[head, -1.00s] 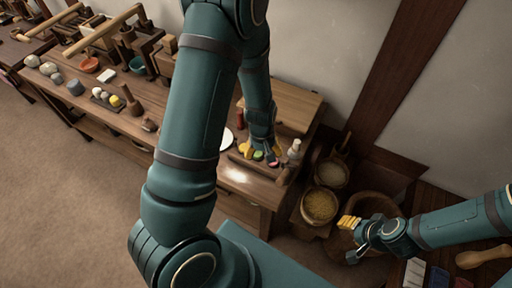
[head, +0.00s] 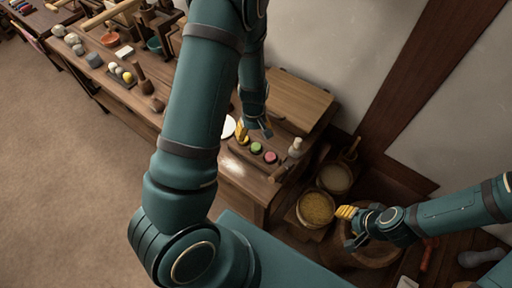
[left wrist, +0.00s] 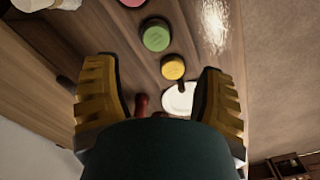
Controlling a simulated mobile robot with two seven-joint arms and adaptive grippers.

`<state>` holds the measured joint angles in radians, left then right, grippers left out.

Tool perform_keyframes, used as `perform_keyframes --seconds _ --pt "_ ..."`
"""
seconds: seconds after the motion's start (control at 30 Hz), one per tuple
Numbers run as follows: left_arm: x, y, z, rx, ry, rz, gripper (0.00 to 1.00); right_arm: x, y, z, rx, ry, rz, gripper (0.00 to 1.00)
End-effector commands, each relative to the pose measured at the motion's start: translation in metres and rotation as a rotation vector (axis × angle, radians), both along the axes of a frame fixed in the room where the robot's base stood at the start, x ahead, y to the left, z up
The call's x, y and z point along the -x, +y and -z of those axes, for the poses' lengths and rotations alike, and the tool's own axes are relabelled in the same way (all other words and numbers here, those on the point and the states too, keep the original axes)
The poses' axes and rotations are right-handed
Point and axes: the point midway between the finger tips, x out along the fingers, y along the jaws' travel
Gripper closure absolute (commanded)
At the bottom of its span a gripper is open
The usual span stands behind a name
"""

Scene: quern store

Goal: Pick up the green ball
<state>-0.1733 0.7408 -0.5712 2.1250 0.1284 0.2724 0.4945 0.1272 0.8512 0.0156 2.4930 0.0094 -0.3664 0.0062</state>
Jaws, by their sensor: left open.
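The green piece (head: 255,147) lies in a row on the bench at the bench's right end, between a yellow piece and a pink piece (head: 270,157). In the left wrist view the green piece (left wrist: 156,36) looks round with a flat top, more a thick disc than a ball. The yellow piece (left wrist: 173,67) is nearer the fingers there. My left gripper (head: 254,129) is open and empty, just behind the row and apart from the green piece. My right gripper (head: 350,226) is over a dark round vessel at the right; its jaws are unclear.
A pale bottle-like thing (head: 295,147) stands right of the row. A white plate (left wrist: 180,99) lies beyond the yellow piece. A wooden box (head: 290,98) is behind. Bowls of grain (head: 316,208) stand right of the bench. Floor at left is clear.

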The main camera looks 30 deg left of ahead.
Motion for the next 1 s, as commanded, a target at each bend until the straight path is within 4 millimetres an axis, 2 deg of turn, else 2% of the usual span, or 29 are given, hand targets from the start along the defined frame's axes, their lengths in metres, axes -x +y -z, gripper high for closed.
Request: perform_keyframes --seconds 0.03,0.1,0.47,0.7,1.0 --pt "0.0 0.0 0.011 0.0 0.003 0.0 0.3 0.001 0.0 0.004 0.0 0.002 -0.002 0.53" --pt "0.0 0.0 0.019 -0.001 0.001 -0.001 0.3 0.002 0.0 0.005 0.0 0.003 -0.002 0.53" --pt "0.0 -0.003 0.042 0.0 0.001 -0.001 0.3 0.003 0.0 0.01 -0.002 0.007 -0.005 0.53" --pt "-0.001 -0.006 0.076 0.0 0.001 -0.001 0.3 0.005 0.001 0.018 -0.003 0.012 -0.009 0.53" --pt "-0.002 -0.006 0.08 0.0 -0.001 0.0 0.32 0.006 0.001 0.017 -0.003 0.013 -0.01 0.53"
